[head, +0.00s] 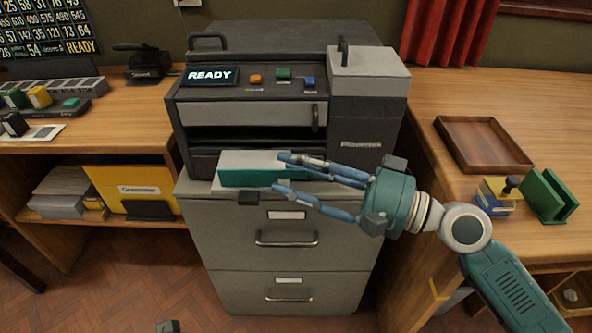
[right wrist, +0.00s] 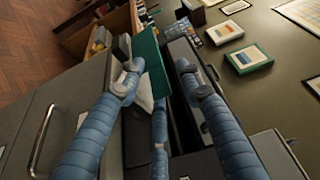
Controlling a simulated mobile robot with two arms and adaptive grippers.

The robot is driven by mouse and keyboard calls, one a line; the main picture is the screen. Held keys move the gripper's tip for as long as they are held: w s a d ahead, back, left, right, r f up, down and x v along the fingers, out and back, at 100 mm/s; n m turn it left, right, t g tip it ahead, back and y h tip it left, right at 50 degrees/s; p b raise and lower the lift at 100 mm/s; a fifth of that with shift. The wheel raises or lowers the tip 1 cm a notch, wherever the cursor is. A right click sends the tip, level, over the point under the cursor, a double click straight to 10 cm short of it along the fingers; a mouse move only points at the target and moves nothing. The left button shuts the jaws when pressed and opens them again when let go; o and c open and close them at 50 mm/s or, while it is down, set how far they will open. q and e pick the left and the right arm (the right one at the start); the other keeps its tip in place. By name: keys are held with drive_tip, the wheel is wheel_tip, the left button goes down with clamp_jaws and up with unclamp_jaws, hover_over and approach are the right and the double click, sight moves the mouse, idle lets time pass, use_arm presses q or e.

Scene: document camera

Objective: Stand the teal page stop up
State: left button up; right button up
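The teal page stop (head: 250,178) shows as a teal strip at the front of the tray area of the grey machine, just below white paper (head: 255,160). In the right wrist view the teal page stop (right wrist: 150,65) is a flat panel between the fingers. I cannot tell its exact tilt. My right gripper (head: 281,173) reaches in from the right, its blue fingers spread around the stop's right end. In the right wrist view the gripper (right wrist: 160,80) looks open; whether a finger touches the stop is unclear. My left gripper is not recognisable.
The grey machine (head: 365,135) with a READY screen (head: 210,76) stands on a filing cabinet (head: 285,215). On the right desk are a wooden tray (head: 483,165), a stamp (head: 497,195) and a green holder (head: 545,196). The left desk holds several small devices.

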drive_tip(key=shift+c, duration=0.2)
clamp_jaws()
drive_tip(key=shift+w+d, duration=0.1)
idle(1.0)
